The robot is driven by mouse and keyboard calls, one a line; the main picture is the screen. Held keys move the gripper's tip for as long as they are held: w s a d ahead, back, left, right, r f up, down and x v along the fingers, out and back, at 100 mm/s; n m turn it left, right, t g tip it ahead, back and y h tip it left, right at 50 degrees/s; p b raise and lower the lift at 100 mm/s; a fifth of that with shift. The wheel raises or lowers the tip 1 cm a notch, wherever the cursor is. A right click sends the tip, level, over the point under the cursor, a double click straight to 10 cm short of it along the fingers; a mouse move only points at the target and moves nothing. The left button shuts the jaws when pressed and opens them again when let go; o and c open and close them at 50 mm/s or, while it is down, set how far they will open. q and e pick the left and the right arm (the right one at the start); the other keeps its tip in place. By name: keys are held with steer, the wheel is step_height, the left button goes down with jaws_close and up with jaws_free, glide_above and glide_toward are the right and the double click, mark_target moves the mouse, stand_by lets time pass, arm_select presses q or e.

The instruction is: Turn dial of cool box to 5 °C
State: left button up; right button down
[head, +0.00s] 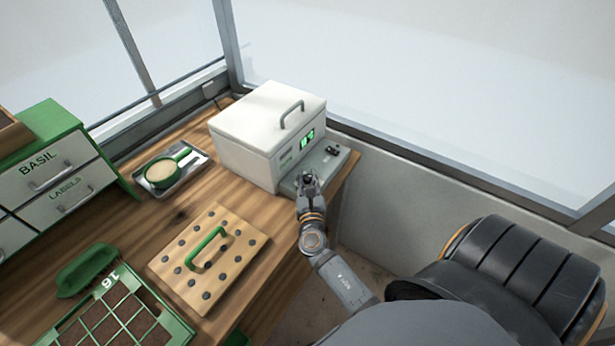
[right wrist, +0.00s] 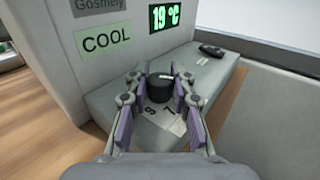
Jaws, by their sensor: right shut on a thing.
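The cool box (head: 262,130) is a white box with a handled lid at the back of the bench. Its green display (right wrist: 166,16) reads 19 °C in the right wrist view, beside a green COOL label (right wrist: 106,39). A black dial (right wrist: 160,88) with a pale pointer mark sits on the grey ledge at the box's foot. My right gripper (right wrist: 160,92) is shut on the dial, one finger on each side; in the head view it (head: 309,180) hides the dial. Numbers are printed on the ledge near the dial. My left gripper is not in view.
A black object (right wrist: 212,50) lies on the ledge farther right. Left of the box are a metal tray (head: 196,160) with a green-handled sieve and a drawer unit (head: 60,170). A holed board (head: 240,256) with a green handle and a seed tray (head: 170,322) lie nearer.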

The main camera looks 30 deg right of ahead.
mark_target(307, 177)
stand_by(0.4)
steer(key=c, duration=1.1)
jaws_free()
step_height(307, 177, up, 10)
steer(key=shift+r, duration=0.1)
